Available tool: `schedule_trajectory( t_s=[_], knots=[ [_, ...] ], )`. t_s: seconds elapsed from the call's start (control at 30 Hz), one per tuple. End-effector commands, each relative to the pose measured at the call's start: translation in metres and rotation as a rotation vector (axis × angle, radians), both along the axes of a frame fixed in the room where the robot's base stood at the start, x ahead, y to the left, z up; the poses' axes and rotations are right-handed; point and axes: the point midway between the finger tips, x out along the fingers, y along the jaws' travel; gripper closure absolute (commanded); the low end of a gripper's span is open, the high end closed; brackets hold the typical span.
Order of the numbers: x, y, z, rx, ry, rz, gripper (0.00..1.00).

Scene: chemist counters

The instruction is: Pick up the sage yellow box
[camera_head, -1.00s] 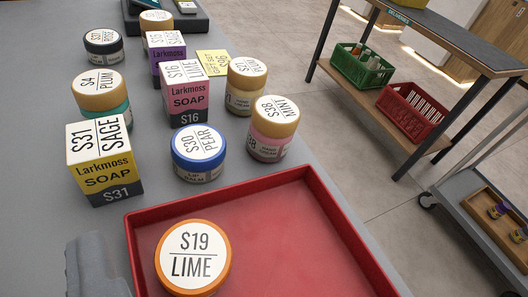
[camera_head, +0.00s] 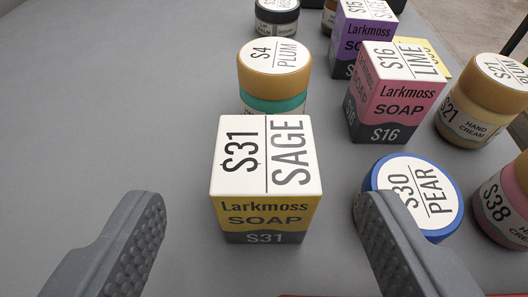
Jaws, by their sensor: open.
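The sage yellow box (camera_head: 266,190) stands upright on the grey counter in the middle of the view. Its white top reads S31 SAGE, and its front is yellow above a dark grey band. My gripper (camera_head: 266,235) is open and empty, with one grey finger at the lower left and one at the lower right. The box stands ahead of the fingers, in line with the gap between them. The right finger overlaps the blue-lidded S30 PEAR jar (camera_head: 416,195) in the picture; I cannot tell whether they touch.
The S4 PLUM jar (camera_head: 273,75) stands close behind the box. A pink S16 LIME box (camera_head: 398,95), a purple box (camera_head: 358,38) and tan-lidded jars (camera_head: 484,100) stand to the right. The grey counter (camera_head: 110,110) is clear on the left. A red tray edge shows at the bottom.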

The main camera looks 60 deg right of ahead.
Motion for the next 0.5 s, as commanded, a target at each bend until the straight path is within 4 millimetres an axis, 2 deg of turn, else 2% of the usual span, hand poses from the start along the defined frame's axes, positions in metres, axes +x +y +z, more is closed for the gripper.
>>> schedule_trajectory(
  t_s=[0.17, 0.5],
  knots=[
    [0.003, -0.009, -0.002, 0.001, -0.003, -0.002, 0.36],
    [0.018, -0.041, -0.012, 0.001, 0.000, -0.001, 0.36]
  ],
)
